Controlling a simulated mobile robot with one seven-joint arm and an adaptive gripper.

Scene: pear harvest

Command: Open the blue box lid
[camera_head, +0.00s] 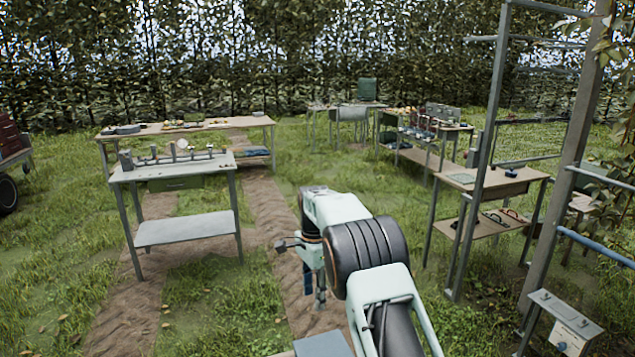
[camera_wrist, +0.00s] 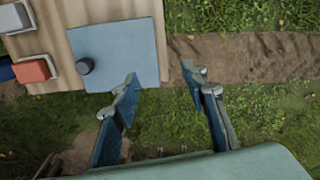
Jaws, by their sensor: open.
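The blue box lid (camera_wrist: 118,45) is a flat, pale blue square with a dark round knob (camera_wrist: 85,66), lying on a wooden top in the wrist view. It looks closed; the box under it is hidden. A grey-blue flat panel (camera_head: 322,345) at the bottom edge of the head view looks like the same lid. My gripper (camera_wrist: 160,76) is open and empty. Its left fingertip overlaps the lid's lower right edge in the picture, and its right fingertip is over grass and soil. Contact cannot be told. In the head view my gripper (camera_head: 313,292) points down beyond the panel.
A red block (camera_wrist: 33,70) in a pale frame sits left of the lid on the wooden top (camera_wrist: 70,12). Grass and a dirt strip (camera_wrist: 245,57) lie to the right. A metal-legged table (camera_head: 185,228) stands farther off at left, and a post (camera_head: 480,170) at right.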

